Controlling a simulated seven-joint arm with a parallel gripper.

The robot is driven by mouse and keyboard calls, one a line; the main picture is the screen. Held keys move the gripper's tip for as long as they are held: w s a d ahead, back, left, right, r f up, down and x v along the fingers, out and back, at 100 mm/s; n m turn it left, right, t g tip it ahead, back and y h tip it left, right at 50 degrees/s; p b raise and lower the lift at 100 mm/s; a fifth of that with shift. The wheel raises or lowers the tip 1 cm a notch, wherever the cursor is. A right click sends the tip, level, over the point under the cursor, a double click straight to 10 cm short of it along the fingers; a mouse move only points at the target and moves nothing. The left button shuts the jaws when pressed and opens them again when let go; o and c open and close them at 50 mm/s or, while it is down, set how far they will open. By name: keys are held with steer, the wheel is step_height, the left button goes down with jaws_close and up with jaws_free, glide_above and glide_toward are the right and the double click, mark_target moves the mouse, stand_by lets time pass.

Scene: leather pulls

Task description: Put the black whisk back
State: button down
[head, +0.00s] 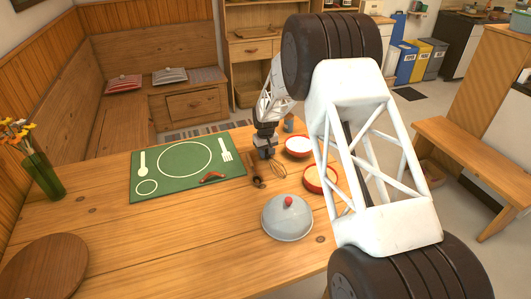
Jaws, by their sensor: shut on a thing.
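The whisk (279,169) shows as a small loop of thin, pale gold wires near the middle of the table. My gripper (265,154) is just up and left of the wires, pointing down and shut on the whisk's handle end. The handle is mostly hidden by the gripper, so its black colour is hard to tell. I cannot tell whether the whisk touches the table. A dark brown slim thing (257,172) lies just below the gripper; its kind is unclear.
A green place mat (144,189) holds a red-brown curved piece (212,177). A flower vase (42,176) and round board (45,272) stand left.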

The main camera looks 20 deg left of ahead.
steer(key=shift+f, duration=0.1)
steer(key=c, duration=1)
jaws_free()
steer(key=shift+f, duration=0.1)
steer(key=shift+a+r, duration=0.1)
steer(key=shift+r, duration=3.8)
